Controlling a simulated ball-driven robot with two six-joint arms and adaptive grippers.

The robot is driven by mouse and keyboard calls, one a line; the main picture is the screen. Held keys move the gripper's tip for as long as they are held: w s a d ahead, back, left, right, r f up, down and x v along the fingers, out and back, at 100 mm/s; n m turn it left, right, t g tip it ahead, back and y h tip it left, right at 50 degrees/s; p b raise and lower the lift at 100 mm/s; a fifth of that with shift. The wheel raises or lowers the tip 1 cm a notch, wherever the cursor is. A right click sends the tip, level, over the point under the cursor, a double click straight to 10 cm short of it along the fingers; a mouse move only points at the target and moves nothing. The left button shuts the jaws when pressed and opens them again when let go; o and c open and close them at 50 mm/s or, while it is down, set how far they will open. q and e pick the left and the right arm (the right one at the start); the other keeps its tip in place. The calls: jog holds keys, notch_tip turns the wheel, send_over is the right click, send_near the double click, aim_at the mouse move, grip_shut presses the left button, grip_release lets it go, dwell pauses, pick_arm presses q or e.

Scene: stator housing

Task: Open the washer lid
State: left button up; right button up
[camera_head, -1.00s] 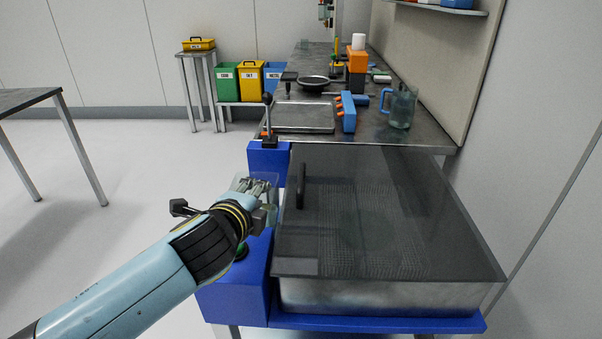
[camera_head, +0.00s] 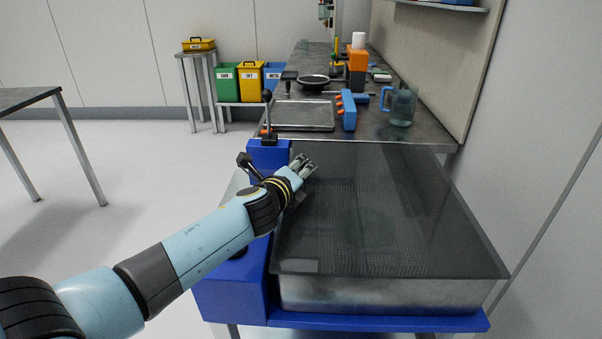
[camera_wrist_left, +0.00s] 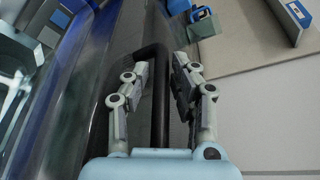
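The washer lid (camera_head: 390,215) is a dark see-through panel lying flat over the steel tub (camera_head: 380,296) in the head view. Its black bar handle (camera_wrist_left: 160,100) shows in the left wrist view, running between my fingers. My left gripper (camera_head: 307,167) is over the lid's left side in the head view and hides most of the handle. In the left wrist view my left gripper (camera_wrist_left: 161,72) is open, with one finger on each side of the handle and narrow gaps visible. My right gripper is not in view.
The blue washer frame (camera_head: 230,295) has an upright lever (camera_head: 267,112) at its back left. Beyond the lid, a steel bench holds a tray (camera_head: 303,115), a blue block (camera_head: 348,110) and a jug (camera_head: 400,106). A wall stands close on the right; open floor lies left.

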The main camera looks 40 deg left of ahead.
pick_arm(q)
jog(key=shift+w, duration=0.1)
grip_shut()
jog(key=shift+r, duration=0.1)
dwell(0.3)
